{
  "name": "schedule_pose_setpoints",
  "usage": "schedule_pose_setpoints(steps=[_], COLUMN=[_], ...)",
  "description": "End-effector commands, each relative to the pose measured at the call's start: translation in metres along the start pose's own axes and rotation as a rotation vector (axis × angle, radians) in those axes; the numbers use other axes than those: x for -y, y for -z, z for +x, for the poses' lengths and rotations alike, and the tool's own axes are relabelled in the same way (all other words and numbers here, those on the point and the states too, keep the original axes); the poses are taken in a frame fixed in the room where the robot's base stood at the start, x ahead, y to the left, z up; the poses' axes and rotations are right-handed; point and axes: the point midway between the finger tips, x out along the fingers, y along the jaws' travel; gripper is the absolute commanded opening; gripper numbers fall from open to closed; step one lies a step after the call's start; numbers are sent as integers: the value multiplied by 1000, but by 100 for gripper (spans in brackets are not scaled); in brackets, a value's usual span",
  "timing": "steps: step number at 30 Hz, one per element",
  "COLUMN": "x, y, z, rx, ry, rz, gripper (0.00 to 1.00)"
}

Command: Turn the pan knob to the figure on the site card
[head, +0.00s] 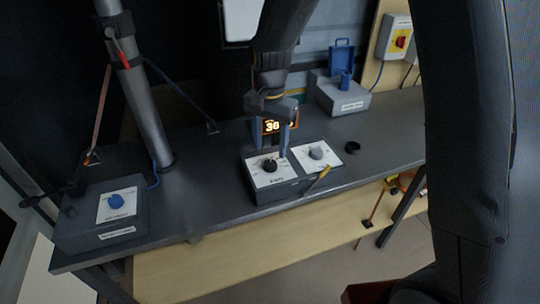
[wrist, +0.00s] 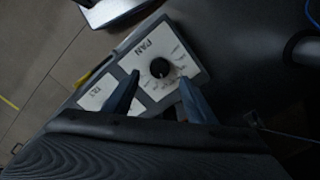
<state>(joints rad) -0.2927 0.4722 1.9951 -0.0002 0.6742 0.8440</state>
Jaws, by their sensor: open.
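The pan knob (head: 270,165) is a round black knob on a white dial plate, on the left half of a dark two-dial control box (head: 287,191). In the wrist view the same black knob (wrist: 160,68) sits beside the printed word PAN. My gripper (head: 271,152) is open above this dial, pointing down. I cannot make out a site card or the knob's exact setting.
A grey tilt knob (head: 316,153) is close on the right, with a yellow marker (head: 318,179) at the box's front. A grey box with a blue knob (head: 115,201) and a metal pole (head: 145,110) stand left. A black ring (head: 352,147) lies right.

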Motion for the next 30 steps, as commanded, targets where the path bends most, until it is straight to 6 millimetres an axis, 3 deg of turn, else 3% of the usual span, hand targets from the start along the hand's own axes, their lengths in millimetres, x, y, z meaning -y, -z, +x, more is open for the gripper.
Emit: schedule_pose_setpoints(steps=[6,12,23,30], x=[-2,-1,-1,-1], y=[-2,-1,0,0], z=[34,52,57,57], rx=[3,1,0,0], ry=[-3,-1,0,0], rz=[-2,-2,-2,-2], gripper=[51,51,51,12])
